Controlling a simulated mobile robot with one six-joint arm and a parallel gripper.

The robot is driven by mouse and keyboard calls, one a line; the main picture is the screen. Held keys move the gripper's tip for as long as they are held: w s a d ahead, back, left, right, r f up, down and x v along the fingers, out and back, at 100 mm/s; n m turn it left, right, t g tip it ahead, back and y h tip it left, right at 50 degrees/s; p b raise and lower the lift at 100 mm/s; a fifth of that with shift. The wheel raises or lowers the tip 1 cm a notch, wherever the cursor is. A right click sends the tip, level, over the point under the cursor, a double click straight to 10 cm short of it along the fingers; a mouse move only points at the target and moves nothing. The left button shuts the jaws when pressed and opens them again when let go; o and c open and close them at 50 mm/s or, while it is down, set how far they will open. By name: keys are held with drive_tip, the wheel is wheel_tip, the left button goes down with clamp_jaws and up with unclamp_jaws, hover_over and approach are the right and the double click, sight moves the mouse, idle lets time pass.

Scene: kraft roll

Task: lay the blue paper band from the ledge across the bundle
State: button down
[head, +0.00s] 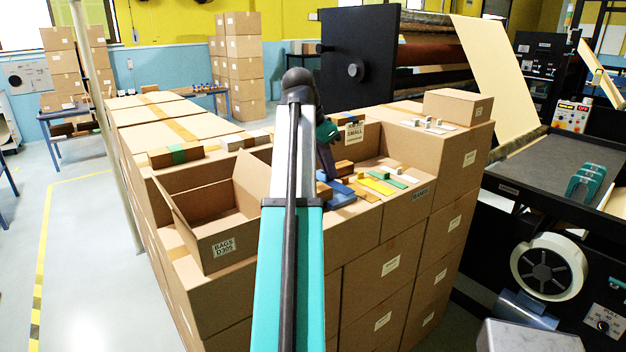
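Several coloured strips lie on the carton ledge right of my arm: a yellow strip (375,186), a green strip (392,171) and blue pieces (342,196) at the left end. The blue pieces are small and partly overlapped, so I cannot tell which is the paper band. Brown wooden pieces (344,167) lie close by, partly behind my arm. A brown bundle with a green band (177,154) lies on the cartons at left. My gripper (329,174) points down near the blue pieces, largely hidden by my own arm; its fingers and any contact are unclear.
An open carton labelled BAGS (222,246) stands left of my arm, flaps up. Another labelled SMALL (354,132) is behind the ledge. A closed carton (458,107) and small white pieces (428,124) sit on the higher stack at right. The paper-roll machine (360,56) stands behind.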

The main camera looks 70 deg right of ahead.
drive_tip(key=shift+w+d+f+b, duration=0.1)
drive_tip(key=shift+w+d+b, duration=0.25)
drive_tip(key=shift+w, duration=0.35)
drive_tip(key=shift+w+d+f+b, duration=0.1)
drive_tip(key=shift+w+d, duration=0.4)
drive_tip(key=shift+w, duration=0.25)
drive_tip(key=shift+w+d+b, duration=0.25)
drive_tip(key=shift+w+d, duration=0.15)
drive_tip(key=shift+w, duration=0.3)
drive_tip(key=shift+w+d+f+b, duration=0.2)
drive_tip(key=shift+w+d+b, duration=0.2)
drive_tip(key=shift+w, duration=0.3)
drive_tip(key=shift+s+a+f+b, duration=0.1)
drive_tip(key=shift+f+b, duration=1.05)
drive_tip(key=shift+f, duration=0.5)
drive_tip(key=shift+f, duration=0.1)
drive_tip(key=c, duration=1.9)
unclamp_jaws()
drive_tip(key=shift+c, duration=0.2)
